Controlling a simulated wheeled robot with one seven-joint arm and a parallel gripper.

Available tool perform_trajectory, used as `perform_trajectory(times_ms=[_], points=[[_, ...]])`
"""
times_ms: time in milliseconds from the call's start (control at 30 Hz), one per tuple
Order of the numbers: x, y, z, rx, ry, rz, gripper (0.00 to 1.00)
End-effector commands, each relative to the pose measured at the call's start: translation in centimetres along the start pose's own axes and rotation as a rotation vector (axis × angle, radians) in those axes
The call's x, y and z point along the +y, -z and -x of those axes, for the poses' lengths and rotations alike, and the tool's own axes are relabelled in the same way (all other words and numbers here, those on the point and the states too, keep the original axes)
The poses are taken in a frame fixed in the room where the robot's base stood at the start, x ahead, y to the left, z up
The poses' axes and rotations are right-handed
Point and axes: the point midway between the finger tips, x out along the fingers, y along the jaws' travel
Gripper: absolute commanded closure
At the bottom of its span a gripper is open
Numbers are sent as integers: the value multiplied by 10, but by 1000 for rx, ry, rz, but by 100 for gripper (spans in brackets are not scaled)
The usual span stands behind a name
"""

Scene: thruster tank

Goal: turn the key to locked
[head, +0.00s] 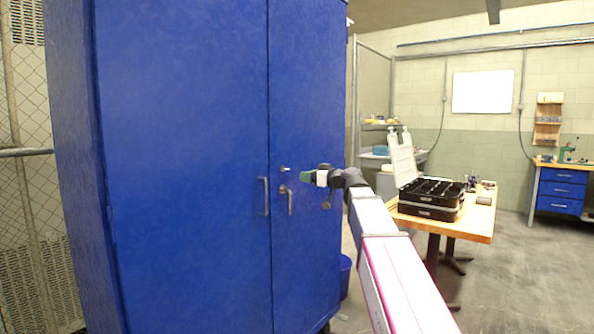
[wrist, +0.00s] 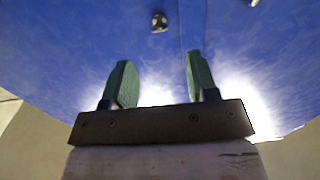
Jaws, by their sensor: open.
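The blue cabinet (head: 185,150) has two tall doors, both closed. A small silver piece, which looks like the key in its lock (head: 285,169), sits on the right door near the seam. Its turn angle is too small to read. Below it is a lever handle (head: 289,200) pointing down. My gripper (head: 306,176) is just right of the key in the head view, with green fingers pointing at the door. In the wrist view my gripper (wrist: 158,68) is open with nothing between its fingers. A small metallic fitting (wrist: 159,21) shows beyond the fingertips; I cannot tell which fitting it is.
A vertical pull handle (head: 264,196) is on the left door. A wooden table (head: 480,222) with an open black case (head: 430,198) stands to the right. A blue bin (head: 345,276) is beside the cabinet.

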Motion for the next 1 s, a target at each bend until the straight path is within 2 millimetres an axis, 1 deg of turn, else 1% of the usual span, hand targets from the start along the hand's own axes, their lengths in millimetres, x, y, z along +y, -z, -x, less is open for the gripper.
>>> perform_trajectory(times_ms=[33, 100, 167, 267, 500, 700, 833, 1000], points=[[0, 7, -1, 13, 2, 8, 47], [0, 11, -3, 22, 2, 13, 47], [0, 12, -7, 23, 2, 13, 47], [0, 11, -19, 22, 3, 12, 47], [1, 12, -62, 21, 4, 11, 47], [1, 12, -92, 20, 3, 11, 47], [0, 12, -103, 20, 2, 12, 47], [0, 12, -109, 20, 1, 11, 47]])
